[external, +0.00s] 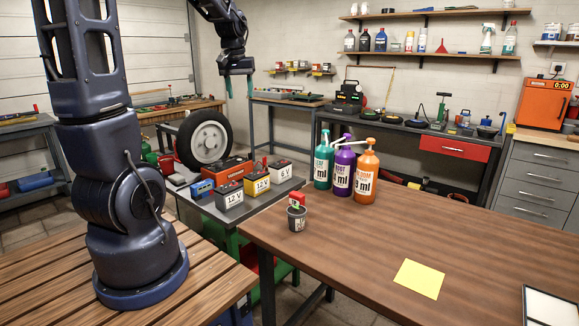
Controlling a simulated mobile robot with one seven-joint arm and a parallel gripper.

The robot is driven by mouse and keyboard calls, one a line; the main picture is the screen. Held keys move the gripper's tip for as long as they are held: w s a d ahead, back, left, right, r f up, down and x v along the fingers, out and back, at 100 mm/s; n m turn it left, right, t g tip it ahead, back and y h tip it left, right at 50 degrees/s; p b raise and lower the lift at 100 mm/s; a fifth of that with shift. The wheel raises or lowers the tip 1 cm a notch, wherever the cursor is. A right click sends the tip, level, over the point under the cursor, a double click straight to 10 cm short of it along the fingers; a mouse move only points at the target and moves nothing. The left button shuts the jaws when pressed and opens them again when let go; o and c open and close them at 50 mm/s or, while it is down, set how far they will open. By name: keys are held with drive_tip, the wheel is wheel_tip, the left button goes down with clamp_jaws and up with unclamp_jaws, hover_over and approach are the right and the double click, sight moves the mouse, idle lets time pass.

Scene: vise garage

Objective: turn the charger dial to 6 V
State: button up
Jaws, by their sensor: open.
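My gripper (239,88) hangs open and empty at the upper middle, its two teal fingers pointing down and apart. On a grey bench below it stand several batteries: one marked 12 V (230,203) with a grey top, one marked 12 V (256,187) in yellow, and one marked 6 V (281,172) in white. Behind them is an orange-red box (227,171), and a small blue box (202,189) sits at the left. I cannot tell which item is the charger. No dial or its setting can be made out. My gripper appears well above these things.
A wooden table (440,220) holds three pump bottles (341,170), a small pot (297,218) and a yellow sheet (419,278). A wheel (205,140) stands behind the batteries. A back bench (440,130) carries tools. The table's middle is mostly clear.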

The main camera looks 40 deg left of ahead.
drive_tip(key=w+a+f+n+g, duration=0.1)
drive_tip(key=w+a+f+n, duration=0.1)
drive_tip(key=w+a+f, duration=0.4)
drive_tip(key=w+a+f+n, duration=0.1)
drive_tip(key=a+f, duration=0.3)
drive_tip(key=a, duration=0.4)
drive_tip(key=n+g, duration=0.1)
drive_tip(key=n, duration=0.3)
hover_over(218, 163)
wheel_tip(218, 163, down, 15)
drive_tip(key=shift+h, duration=0.4)
drive_tip(key=f, duration=0.9)
drive_tip(key=shift+w+a+f, duration=0.35)
drive_tip(key=shift+f, duration=0.05)
drive_tip(key=c, duration=1)
